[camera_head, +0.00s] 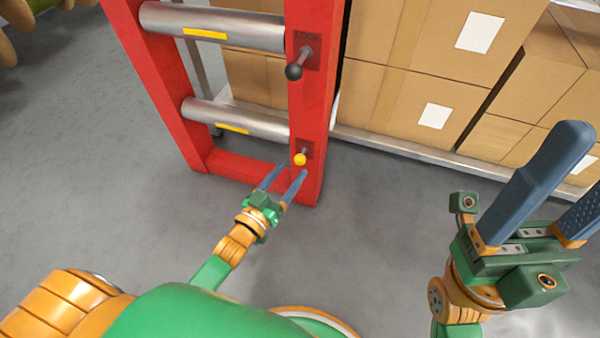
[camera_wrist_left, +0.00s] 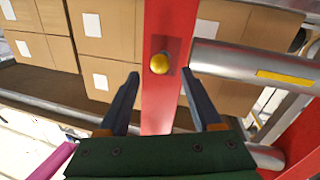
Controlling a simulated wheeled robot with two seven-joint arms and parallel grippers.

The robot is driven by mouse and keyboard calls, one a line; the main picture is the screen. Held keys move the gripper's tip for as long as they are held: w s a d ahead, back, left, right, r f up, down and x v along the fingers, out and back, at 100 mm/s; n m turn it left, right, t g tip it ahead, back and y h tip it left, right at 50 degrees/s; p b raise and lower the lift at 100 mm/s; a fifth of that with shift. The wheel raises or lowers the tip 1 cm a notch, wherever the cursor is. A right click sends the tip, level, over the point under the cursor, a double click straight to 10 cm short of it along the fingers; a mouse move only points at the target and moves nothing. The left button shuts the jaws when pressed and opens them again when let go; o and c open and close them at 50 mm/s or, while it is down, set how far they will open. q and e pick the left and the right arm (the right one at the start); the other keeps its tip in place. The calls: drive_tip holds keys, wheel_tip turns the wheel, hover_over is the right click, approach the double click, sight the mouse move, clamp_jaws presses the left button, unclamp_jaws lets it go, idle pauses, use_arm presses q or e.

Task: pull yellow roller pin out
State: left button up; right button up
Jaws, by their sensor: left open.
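The yellow roller pin (camera_head: 300,159) sits at the lower lock plate on the right post of the red frame (camera_head: 309,100). It also shows in the left wrist view (camera_wrist_left: 159,63) as a round yellow knob. My left gripper (camera_head: 284,178) is open and empty, just below and in front of the knob. In the left wrist view the knob lies beyond the fingertips, roughly between them in width. The lower metal roller (camera_head: 240,121) ends at this post. My right gripper (camera_head: 568,185) is open and empty at the right, apart from the frame.
A black-knobbed pin (camera_head: 294,71) is on the same post, by the upper roller (camera_head: 215,26). Cardboard boxes (camera_head: 400,100) stand on a metal shelf (camera_head: 420,160) behind the frame. The grey floor in front of the frame is clear.

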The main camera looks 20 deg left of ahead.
sight(297, 163)
use_arm(q)
drive_tip(key=b+x, duration=0.1)
drive_tip(key=x, duration=0.2)
drive_tip(key=shift+w, duration=0.25)
clamp_jaws()
idle(1.1)
